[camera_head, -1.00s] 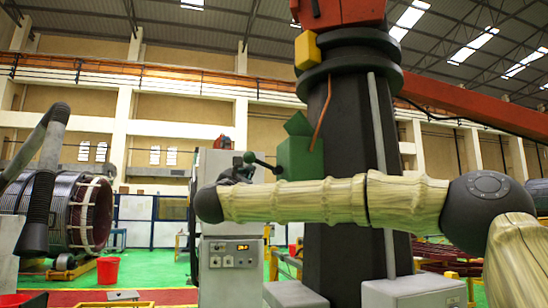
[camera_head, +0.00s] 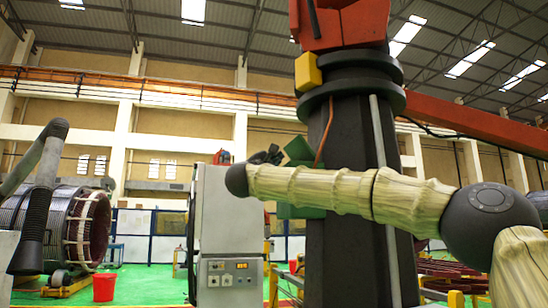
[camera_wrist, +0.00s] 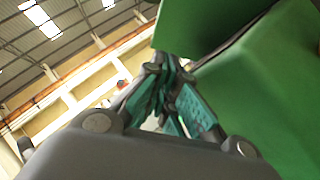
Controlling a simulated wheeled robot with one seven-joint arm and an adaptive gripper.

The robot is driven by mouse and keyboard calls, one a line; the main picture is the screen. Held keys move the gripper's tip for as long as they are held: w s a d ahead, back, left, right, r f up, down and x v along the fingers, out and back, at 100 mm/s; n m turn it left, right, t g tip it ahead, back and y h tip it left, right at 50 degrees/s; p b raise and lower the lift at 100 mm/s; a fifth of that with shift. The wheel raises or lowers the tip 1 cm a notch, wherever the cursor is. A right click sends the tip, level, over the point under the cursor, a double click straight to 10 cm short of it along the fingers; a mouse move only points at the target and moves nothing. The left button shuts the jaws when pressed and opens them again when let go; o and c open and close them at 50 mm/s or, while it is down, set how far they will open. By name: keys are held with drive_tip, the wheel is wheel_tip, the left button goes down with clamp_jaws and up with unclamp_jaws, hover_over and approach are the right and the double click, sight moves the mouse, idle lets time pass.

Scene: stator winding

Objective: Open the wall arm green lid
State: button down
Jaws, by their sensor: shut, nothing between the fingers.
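The green box (camera_head: 289,211) is fixed to the dark column, and my arm hides most of it in the head view. Its green lid (camera_head: 298,150) shows above my arm, tilted up. In the wrist view the lid (camera_wrist: 205,25) stands at an angle to the box body (camera_wrist: 262,90), with a dark seam between them. My gripper (camera_wrist: 165,68) is shut and empty, its teal fingers close to the lid's lower edge and beside the box. Whether they touch the lid cannot be told. In the head view my gripper (camera_head: 268,156) is a small dark shape left of the lid.
The dark column (camera_head: 345,170) stands right behind my arm, with an orange beam (camera_head: 470,125) running right. A grey cabinet (camera_head: 228,210) stands left of it. A large stator coil (camera_head: 75,225) and red bucket (camera_head: 104,287) are farther left.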

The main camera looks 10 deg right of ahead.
sight(289, 149)
drive_tip(key=shift+w+d+r+p, duration=0.15)
drive_tip(key=shift+d+r+p, duration=0.35)
drive_tip(key=shift+d+r, duration=0.3)
drive_tip(key=shift+w+d+r+p, duration=0.15)
drive_tip(key=shift+d+r+p, duration=0.35)
drive_tip(key=shift+d, duration=0.4)
drive_tip(key=shift+a, duration=0.1)
